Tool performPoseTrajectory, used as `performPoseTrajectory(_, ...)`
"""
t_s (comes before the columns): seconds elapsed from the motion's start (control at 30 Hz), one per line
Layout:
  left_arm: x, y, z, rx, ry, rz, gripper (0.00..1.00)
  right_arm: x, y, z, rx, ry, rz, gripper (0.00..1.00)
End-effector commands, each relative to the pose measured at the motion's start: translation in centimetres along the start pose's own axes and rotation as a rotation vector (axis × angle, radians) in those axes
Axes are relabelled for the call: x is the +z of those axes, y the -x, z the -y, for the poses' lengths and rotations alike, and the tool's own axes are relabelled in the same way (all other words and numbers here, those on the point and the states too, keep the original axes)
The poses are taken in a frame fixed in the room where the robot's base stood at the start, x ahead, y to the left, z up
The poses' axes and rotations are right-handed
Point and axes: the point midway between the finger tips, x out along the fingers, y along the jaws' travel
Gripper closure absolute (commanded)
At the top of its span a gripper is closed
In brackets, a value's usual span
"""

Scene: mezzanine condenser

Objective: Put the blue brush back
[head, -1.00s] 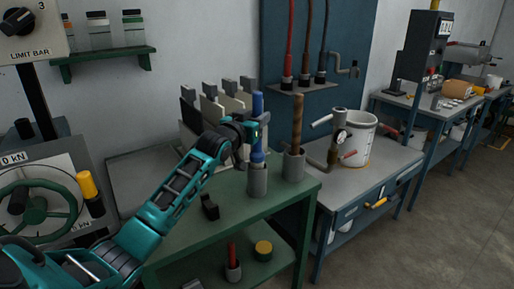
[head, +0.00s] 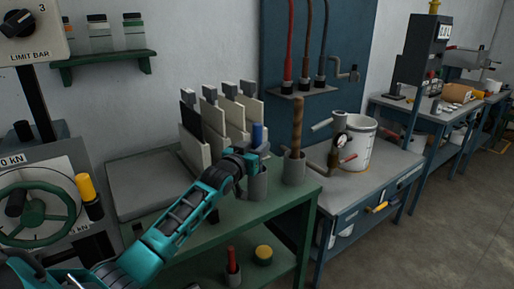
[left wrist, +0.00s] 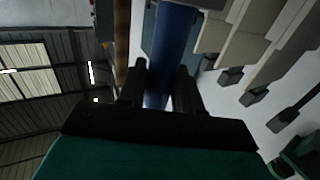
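The blue brush (head: 258,134) stands upright in a grey cup (head: 258,184) on the green table, with only the upper part of its handle showing above my gripper. Its lower end is hidden inside the cup. My left gripper (head: 257,153) is at the handle just above the cup's rim and partly covers that rim. In the left wrist view the blue handle (left wrist: 170,50) runs between the two dark fingers, which appear closed on it. My right gripper is in neither view.
A second grey cup (head: 294,169) with a brown handle (head: 298,122) stands close to the right. Several beige panels (head: 216,135) stand behind the gripper. The green table (head: 275,205) has free room at its front right.

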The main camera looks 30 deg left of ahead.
Motion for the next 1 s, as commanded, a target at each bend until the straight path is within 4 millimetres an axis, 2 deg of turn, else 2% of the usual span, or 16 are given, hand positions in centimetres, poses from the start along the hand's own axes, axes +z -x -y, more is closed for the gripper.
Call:
performPoseTrajectory(0.03,0.1,0.0,0.0,0.0,0.0,0.002,0.62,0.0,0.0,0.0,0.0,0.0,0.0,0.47)
performPoseTrajectory(0.27,0.1,0.0,0.0,0.0,0.0,0.002,0.41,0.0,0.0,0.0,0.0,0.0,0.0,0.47)
performPoseTrajectory(0.57,-0.3,0.1,0.0,0.0,0.0,0.002,0.41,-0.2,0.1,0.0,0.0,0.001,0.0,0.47)
performPoseTrajectory(0.77,-0.1,2.2,0.0,0.001,0.001,0.003,0.41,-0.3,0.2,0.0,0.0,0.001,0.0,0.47)
performPoseTrajectory(1.0,-0.1,6.6,-0.1,0.001,0.001,0.004,0.41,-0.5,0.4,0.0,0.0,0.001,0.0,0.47)
